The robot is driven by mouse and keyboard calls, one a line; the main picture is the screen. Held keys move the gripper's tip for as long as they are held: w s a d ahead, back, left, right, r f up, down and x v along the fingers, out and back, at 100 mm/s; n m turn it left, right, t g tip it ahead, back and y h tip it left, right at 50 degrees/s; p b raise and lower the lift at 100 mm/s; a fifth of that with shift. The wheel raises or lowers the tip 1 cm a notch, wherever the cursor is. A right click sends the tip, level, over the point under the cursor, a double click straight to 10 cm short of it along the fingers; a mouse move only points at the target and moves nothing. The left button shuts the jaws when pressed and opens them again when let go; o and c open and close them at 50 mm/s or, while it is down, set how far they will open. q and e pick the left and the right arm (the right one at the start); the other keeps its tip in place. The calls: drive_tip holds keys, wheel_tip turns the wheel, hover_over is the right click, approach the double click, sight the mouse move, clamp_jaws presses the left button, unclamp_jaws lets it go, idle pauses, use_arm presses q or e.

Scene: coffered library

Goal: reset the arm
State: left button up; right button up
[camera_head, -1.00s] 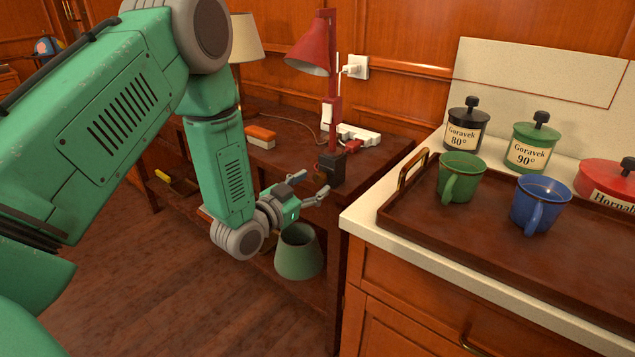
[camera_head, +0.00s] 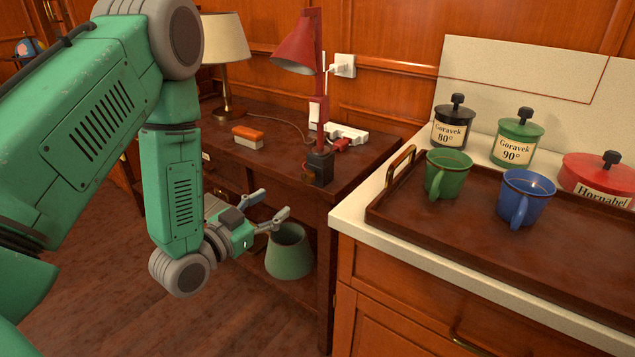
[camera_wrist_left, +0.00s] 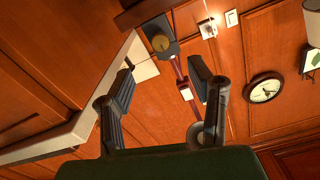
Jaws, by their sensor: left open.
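My left gripper (camera_head: 272,211) is open and empty in the head view. It hangs in front of the desk, beside the right end of its edge, and overlaps the view of a green bucket-like bin (camera_head: 289,252) below. In the left wrist view its two fingers (camera_wrist_left: 163,92) stand wide apart with nothing between them. Behind them there are wood panelling and part of the red desk lamp. My green left arm fills the left of the head view, bent downward at the elbow. My right gripper is not in view.
The wooden desk (camera_head: 245,165) carries a red lamp (camera_head: 299,45), a cream-shaded lamp (camera_head: 222,40), an orange-and-white block (camera_head: 248,135) and a power strip (camera_head: 345,133). At right, a counter (camera_head: 345,218) bears a tray (camera_head: 455,222) with a green mug (camera_head: 446,172) and blue mug (camera_head: 524,196).

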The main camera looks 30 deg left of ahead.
use_arm(q)
drive_tip(key=s+d+f+n+g, duration=0.1)
drive_tip(key=s+d+f+g, duration=0.35)
drive_tip(key=f, duration=0.45)
drive_tip(key=s+d+f+g, duration=0.3)
drive_tip(key=s+f+g, duration=0.2)
drive_tip(key=f, duration=0.3)
drive_tip(key=s+d+f+g, duration=0.1)
drive_tip(key=s+f+g, duration=0.1)
drive_tip(key=s, duration=0.3)
drive_tip(key=s+d+f+n+g, duration=0.1)
drive_tip(key=s+f+g, duration=0.1)
drive_tip(key=s, duration=0.4)
drive_tip(key=s+d+f+n+g+y+p, duration=0.1)
drive_tip(key=s+f+g, duration=0.2)
drive_tip(key=s, duration=0.3)
drive_tip(key=shift+g, duration=0.35)
